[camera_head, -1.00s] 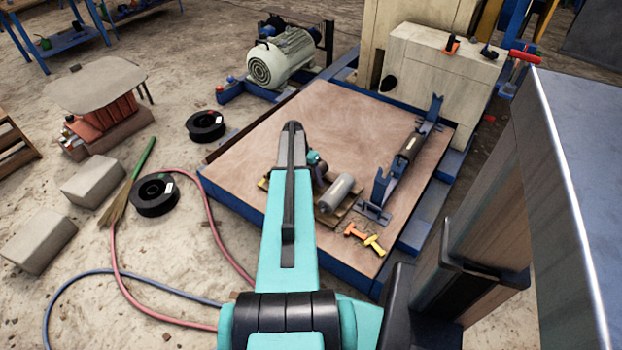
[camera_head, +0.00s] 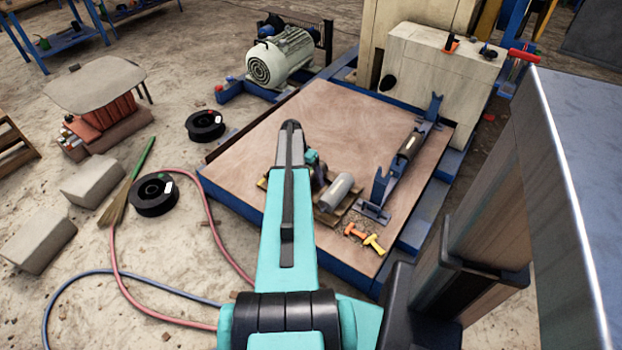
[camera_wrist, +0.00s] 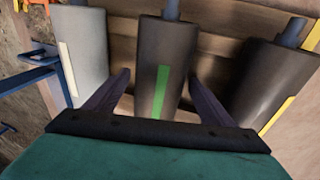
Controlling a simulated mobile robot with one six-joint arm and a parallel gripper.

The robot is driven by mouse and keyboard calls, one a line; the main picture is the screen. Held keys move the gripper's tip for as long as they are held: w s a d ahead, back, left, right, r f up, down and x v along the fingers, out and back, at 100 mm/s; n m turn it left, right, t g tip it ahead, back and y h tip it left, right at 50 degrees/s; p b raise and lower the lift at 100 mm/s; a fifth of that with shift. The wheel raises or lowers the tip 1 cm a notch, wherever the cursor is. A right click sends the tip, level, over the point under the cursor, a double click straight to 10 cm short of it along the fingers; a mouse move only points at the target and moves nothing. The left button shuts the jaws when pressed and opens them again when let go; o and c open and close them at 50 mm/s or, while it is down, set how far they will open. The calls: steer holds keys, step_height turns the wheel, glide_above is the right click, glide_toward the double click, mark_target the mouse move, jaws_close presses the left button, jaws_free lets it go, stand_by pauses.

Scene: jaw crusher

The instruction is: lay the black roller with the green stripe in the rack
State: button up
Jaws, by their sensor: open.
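The black roller with the green stripe (camera_wrist: 160,55) lies in the middle of a row of three rollers in the wrist view. My gripper (camera_wrist: 158,76) is open, with one finger on each side of this roller's near end. I cannot tell whether the fingers touch it. In the head view my arm hides this roller and most of my gripper. The blue rack (camera_head: 379,188) stands to the right on the platform, with upright brackets at its ends. A dark roller (camera_head: 409,146) is at the rack between the brackets.
A grey roller (camera_wrist: 82,50) lies left of the striped one, and a dark roller with a yellow stripe (camera_wrist: 262,85) lies right. They rest on wooden boards (camera_wrist: 207,50). Orange and yellow pieces (camera_head: 372,242) lie near the rack's front. The platform's left part (camera_head: 250,160) is clear.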

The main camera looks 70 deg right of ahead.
steer(key=p+v, duration=0.1)
steer(key=v, duration=1.2)
steer(key=shift+s+r, duration=0.25)
steer(key=shift+r, duration=0.05)
steer(key=shift+w, duration=0.1)
